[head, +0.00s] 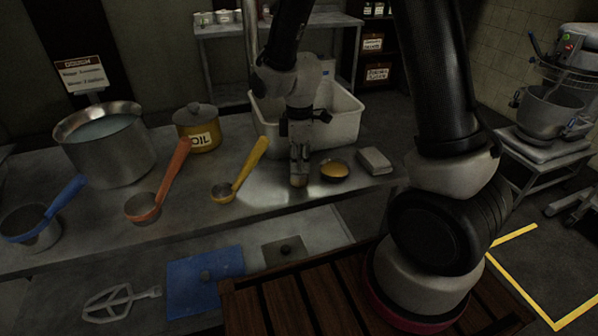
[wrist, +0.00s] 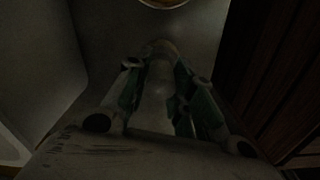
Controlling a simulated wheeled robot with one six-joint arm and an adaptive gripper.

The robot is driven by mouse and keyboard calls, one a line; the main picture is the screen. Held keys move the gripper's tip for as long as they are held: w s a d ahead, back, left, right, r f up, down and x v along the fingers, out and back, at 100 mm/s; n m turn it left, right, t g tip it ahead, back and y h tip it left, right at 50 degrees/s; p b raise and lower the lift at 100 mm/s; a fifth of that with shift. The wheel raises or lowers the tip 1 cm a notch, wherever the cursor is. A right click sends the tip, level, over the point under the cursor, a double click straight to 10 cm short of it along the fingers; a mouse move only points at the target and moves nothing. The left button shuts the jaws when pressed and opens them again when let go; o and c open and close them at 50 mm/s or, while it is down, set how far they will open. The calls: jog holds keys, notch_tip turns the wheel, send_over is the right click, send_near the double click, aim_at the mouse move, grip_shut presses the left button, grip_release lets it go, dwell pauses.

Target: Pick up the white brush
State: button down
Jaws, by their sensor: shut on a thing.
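My gripper (head: 299,160) points down over the front part of the metal table, right of the yellow ladle. Its fingers are shut on a pale, rounded, handle-like thing, which I take for the white brush (head: 298,181). Its lower end shows below the fingertips, at or just above the tabletop; I cannot tell whether it touches. In the dark wrist view the brush (wrist: 158,82) lies between the two fingers, its rounded end pointing up the picture. The fingers hide much of it, and no bristles can be made out.
A small round bowl (head: 334,171) and a pale block (head: 375,160) stand close right of my gripper. A white tub (head: 345,127) is behind it. Yellow (head: 240,172), orange (head: 172,177) and blue (head: 56,205) ladles, an oil pot (head: 197,125) and a large pot (head: 106,150) are left.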

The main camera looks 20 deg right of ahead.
notch_tip(320, 180, up, 10)
jog(key=shift+r, duration=0.1)
dwell(0.4)
jog(key=c, duration=2)
grip_release()
jog(key=shift+c, duration=0.6)
